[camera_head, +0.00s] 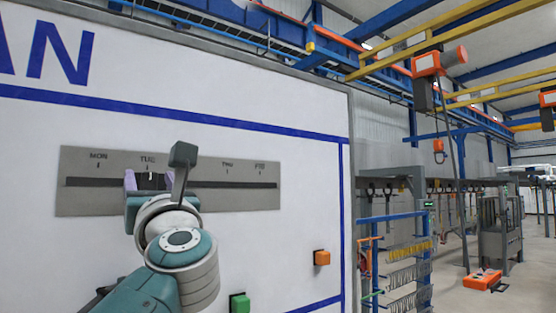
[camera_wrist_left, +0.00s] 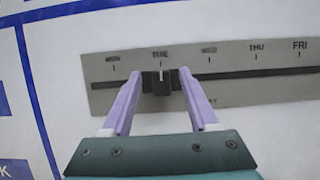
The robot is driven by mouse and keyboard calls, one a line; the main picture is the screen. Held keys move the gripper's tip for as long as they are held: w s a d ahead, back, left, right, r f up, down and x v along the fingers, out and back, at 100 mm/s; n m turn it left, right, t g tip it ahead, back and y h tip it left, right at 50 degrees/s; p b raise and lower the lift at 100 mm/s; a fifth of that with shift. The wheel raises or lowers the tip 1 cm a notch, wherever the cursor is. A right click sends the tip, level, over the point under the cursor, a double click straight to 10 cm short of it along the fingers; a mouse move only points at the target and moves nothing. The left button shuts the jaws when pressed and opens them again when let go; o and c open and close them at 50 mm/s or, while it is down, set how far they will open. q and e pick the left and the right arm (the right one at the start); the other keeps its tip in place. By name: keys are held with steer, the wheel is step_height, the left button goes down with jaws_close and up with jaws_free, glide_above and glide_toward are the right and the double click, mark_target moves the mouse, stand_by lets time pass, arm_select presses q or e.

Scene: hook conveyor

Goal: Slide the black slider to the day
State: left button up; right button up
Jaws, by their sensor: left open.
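The grey slider panel (camera_head: 240,172) is on the white board, with day labels above a dark horizontal slot. It also shows in the left wrist view (camera_wrist_left: 270,62), where TUE, THU and FRI are readable. The black slider (camera_wrist_left: 161,86) sits in the slot under TUE, its white mark near the TUE tick. My left gripper (camera_head: 147,178) is at the panel. Its two lilac fingers (camera_wrist_left: 160,76) are open, one on each side of the slider, with gaps visible. The gripper and wrist hide the WED part of the panel in the head view. My right gripper is not in view.
An orange button (camera_head: 322,258) and a green button (camera_head: 240,303) are on the board, lower right of the panel. The board's right edge (camera_head: 351,200) borders a hall with racks and an orange box (camera_head: 482,280) on the floor. The board around the panel is flat.

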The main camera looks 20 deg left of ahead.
arm_select(q)
steer(key=shift+p+x, duration=0.3)
steer(key=shift+x, duration=0.6)
steer(key=shift+d, duration=0.1)
steer(key=shift+c, duration=0.2)
jaws_close()
stand_by(0.5)
